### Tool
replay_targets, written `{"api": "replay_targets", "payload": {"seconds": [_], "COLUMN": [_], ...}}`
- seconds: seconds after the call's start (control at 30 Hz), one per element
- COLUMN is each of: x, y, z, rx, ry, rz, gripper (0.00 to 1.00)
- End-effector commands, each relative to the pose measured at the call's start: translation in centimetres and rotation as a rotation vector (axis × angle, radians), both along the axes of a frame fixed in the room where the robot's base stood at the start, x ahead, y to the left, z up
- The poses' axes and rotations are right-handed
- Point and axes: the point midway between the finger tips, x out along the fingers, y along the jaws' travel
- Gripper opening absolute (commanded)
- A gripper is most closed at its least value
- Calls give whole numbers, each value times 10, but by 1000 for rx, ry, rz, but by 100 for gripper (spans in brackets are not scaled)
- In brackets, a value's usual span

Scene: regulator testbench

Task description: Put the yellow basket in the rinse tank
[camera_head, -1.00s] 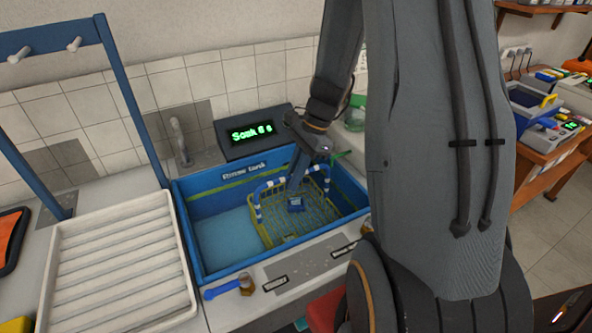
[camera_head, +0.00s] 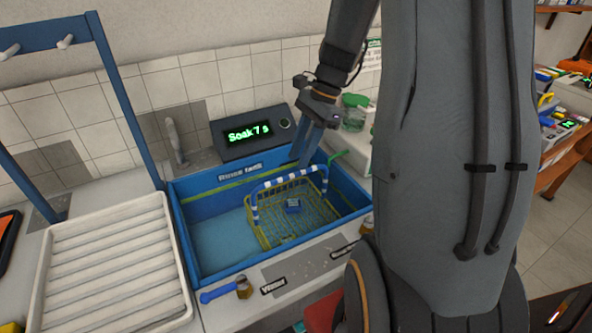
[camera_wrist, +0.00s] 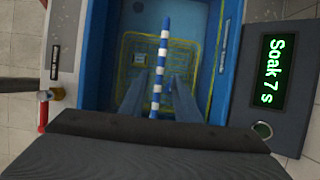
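The yellow basket (camera_head: 262,228) is a wire basket with a blue-and-white striped arched handle. It sits inside the blue rinse tank (camera_head: 182,228), toward the tank's right part, with its handle up. A small blue part (camera_head: 293,205) lies in it. My gripper (camera_head: 304,160) is above and behind the handle, fingers pointing down, apart and empty. In the wrist view, the fingers of my gripper (camera_wrist: 159,82) show on either side of the striped handle (camera_wrist: 162,55), with gaps. The basket (camera_wrist: 121,60) shows below them in the tank (camera_wrist: 98,50).
A display (camera_head: 248,133) behind the tank reads "Soak 7 s". A white ribbed tray (camera_head: 112,262) and a blue frame (camera_head: 130,100) stand at left. A blue-handled tool (camera_head: 222,293) lies before the tank. A green-lidded container (camera_head: 354,112) stands behind right. The tank's left part is free.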

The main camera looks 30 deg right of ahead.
Motion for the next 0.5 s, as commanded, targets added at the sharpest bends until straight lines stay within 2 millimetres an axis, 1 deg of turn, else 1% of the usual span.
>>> {"api": "replay_targets", "payload": {"seconds": [0.03,0.1,0.2,0.33,0.37,0.43,0.47,0.5], "x": [1,1,1,-1,-2,-9,-13,-20], "y": [-4,-9,-13,-14,-12,1,9,21], "z": [8,19,30,38,38,35,32,27], "rx": [-2,-1,-1,-5,-11,-39,-59,-89], "ry": [-4,-3,-2,-3,-6,-26,-40,-62], "rz": [1,-1,-1,13,31,120,179,278], "gripper": [29,29,29,29,29,29,29,29]}}
